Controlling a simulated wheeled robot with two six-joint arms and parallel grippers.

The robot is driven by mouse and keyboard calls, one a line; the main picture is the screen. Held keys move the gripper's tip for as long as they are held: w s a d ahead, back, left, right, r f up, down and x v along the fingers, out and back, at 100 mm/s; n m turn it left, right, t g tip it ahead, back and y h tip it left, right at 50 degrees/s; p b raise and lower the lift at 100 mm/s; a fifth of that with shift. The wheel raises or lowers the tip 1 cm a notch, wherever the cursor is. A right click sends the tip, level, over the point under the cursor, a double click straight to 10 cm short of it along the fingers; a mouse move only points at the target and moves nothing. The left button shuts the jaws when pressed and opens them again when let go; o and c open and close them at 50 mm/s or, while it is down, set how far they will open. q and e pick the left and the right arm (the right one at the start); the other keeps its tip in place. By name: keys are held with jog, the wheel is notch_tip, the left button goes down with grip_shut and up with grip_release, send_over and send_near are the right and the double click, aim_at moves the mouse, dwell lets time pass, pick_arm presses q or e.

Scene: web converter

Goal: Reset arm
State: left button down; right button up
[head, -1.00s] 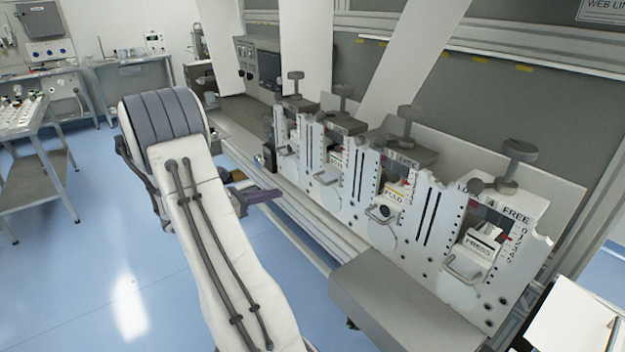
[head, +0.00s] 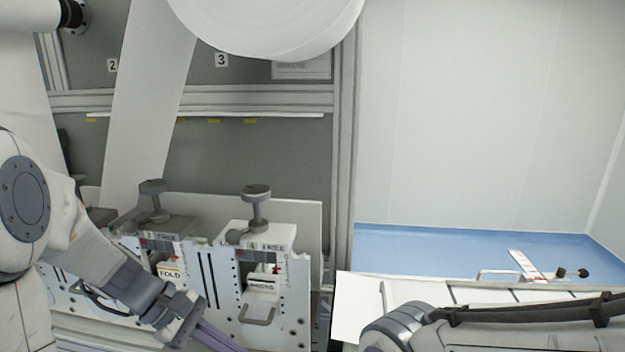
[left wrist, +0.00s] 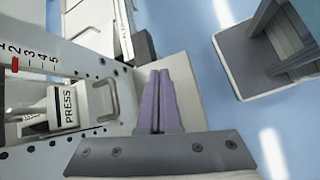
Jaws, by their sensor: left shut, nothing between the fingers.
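My left gripper (head: 222,346) enters from the left in the head view, low in front of the machine's white front panel. Its purple fingers run off the bottom edge. In the left wrist view the left gripper (left wrist: 160,78) has its two fingers side by side, shut and empty. They point over a grey-beige ledge beside the panel, apart from the PRESS block (left wrist: 68,105) and its handle. My right arm lies across the bottom right of the head view; its gripper is not in view.
The converter panel (head: 225,290) has a FOLD block (head: 169,272), a PRESS block (head: 262,286), wire handles and dark knobs (head: 256,192). A white paper roll (head: 270,25) hangs above. A white-topped bench (head: 355,300) stands at right. Blue floor (head: 430,247) lies beyond.

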pick_arm(q)
jog(key=s+d+m+y, duration=0.3)
jog(key=s+d+m, duration=0.2)
jog(key=s+m, duration=0.3)
jog(key=s+d+m+y, duration=0.4)
jog(key=s+d+m, duration=0.2)
jog(key=m, duration=0.7)
jog(key=shift+s+f+g+y, duration=0.3)
jog(key=shift+s+g, duration=0.1)
jog(key=shift+s, duration=0.55)
